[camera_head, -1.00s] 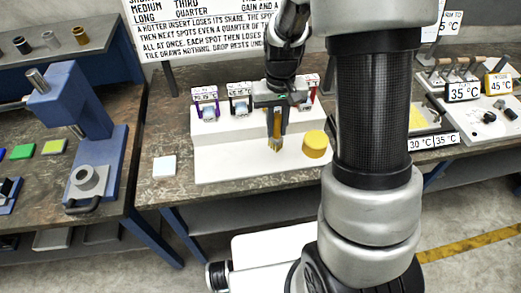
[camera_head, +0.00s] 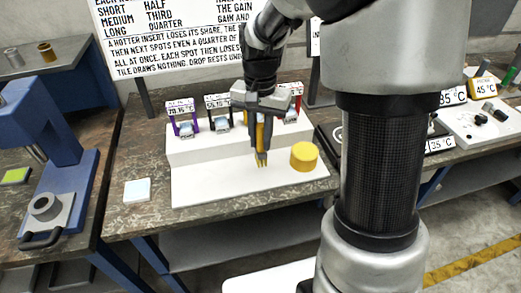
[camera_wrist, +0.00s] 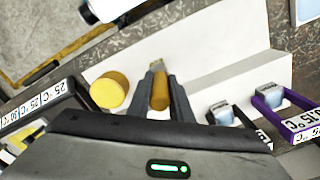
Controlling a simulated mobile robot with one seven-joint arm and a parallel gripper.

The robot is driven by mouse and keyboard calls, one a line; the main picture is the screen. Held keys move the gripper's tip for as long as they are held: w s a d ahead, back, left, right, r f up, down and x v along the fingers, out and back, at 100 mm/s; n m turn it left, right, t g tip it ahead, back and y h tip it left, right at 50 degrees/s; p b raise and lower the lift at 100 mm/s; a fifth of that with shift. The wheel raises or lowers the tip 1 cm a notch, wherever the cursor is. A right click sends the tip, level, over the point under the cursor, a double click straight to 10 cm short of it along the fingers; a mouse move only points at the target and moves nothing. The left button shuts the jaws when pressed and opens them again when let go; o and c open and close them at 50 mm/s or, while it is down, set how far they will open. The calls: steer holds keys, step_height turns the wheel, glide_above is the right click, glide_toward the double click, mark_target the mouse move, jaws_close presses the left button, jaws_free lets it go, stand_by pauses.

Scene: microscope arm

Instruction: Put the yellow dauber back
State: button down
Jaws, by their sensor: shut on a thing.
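My gripper (camera_head: 260,140) is shut on the yellow dauber (camera_head: 259,133), which hangs tip down over the low front part of the white stepped stand (camera_head: 215,187). Its forked-looking tip (camera_head: 262,161) points at the stand; I cannot tell whether it touches. A yellow cylinder (camera_head: 304,157) stands on the stand just to the right of the dauber. In the wrist view the dauber (camera_wrist: 160,92) lies between my two fingers, with the yellow cylinder (camera_wrist: 108,91) to its left.
Small frames with temperature labels, one purple (camera_head: 184,121), stand on the raised back step. A pale tile (camera_head: 137,190) lies left of the stand. A blue press (camera_head: 60,195) stands on the left bench. Labelled equipment (camera_head: 482,120) fills the right. The stand's front left is clear.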

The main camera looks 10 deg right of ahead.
mark_target(261, 150)
steer(key=shift+f, duration=1.7)
steer(key=shift+f+b, duration=0.2)
steer(key=shift+b, duration=0.1)
steer(key=c, duration=1.6)
jaws_free()
